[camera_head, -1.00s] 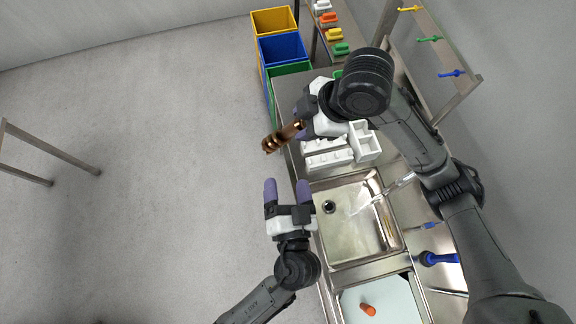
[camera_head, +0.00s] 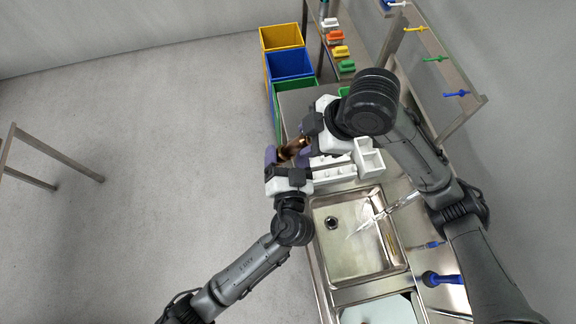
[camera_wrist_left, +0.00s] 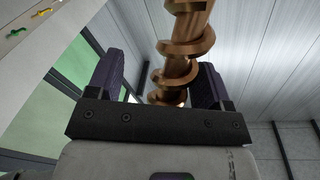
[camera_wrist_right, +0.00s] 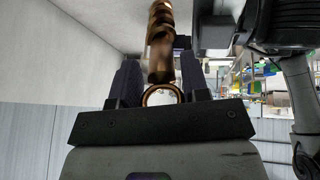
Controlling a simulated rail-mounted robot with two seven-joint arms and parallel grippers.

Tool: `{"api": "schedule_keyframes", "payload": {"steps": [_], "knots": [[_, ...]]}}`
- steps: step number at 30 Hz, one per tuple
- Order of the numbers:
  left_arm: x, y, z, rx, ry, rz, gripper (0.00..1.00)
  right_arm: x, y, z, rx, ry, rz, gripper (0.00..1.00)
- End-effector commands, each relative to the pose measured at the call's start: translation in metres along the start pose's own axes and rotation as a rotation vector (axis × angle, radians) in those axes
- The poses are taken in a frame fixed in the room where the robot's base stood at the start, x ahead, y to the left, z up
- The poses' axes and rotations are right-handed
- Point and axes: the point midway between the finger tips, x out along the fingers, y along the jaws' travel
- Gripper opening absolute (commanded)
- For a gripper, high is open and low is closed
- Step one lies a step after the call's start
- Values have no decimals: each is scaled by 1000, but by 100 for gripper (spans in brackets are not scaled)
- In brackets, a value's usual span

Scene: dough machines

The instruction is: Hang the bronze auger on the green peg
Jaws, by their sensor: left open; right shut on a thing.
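The bronze auger (camera_head: 293,149) is held by my right gripper (camera_head: 308,138) at one end, its spiral end pointing left in the head view. In the right wrist view the auger (camera_wrist_right: 160,40) extends away from between the fingers, with a ring at its near end (camera_wrist_right: 160,96). My left gripper (camera_head: 285,156) is open around the auger's spiral end. In the left wrist view the auger (camera_wrist_left: 180,50) lies between the spread fingers, nearer the right one. The green peg (camera_head: 434,59) is on the rack at upper right, between a yellow and a blue peg, and looks empty.
The steel rack (camera_head: 462,112) stands along the right side. A white divided holder (camera_head: 369,158) is near my right gripper, beside the sink (camera_head: 345,250). Yellow (camera_head: 281,37), blue (camera_head: 290,64) and green bins stand at the back.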

Motion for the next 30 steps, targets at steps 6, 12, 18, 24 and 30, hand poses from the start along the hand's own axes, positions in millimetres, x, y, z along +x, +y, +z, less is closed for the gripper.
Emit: {"api": "schedule_keyframes", "payload": {"steps": [6,12,18,24,30], "knots": [[8,0,0,0,0,0,73,-1,0,0,-1,2,2,0],[8,0,0,0,-1,0,73,-1,0,0,-1,2,2,0],[8,0,0,0,-1,0,61,-1,0,-1,-1,2,2,0],[8,1,0,0,0,3,42,-1,0,-2,-2,5,2,0],[7,2,-1,0,1,6,23,-1,0,-2,-3,8,2,0]]}}
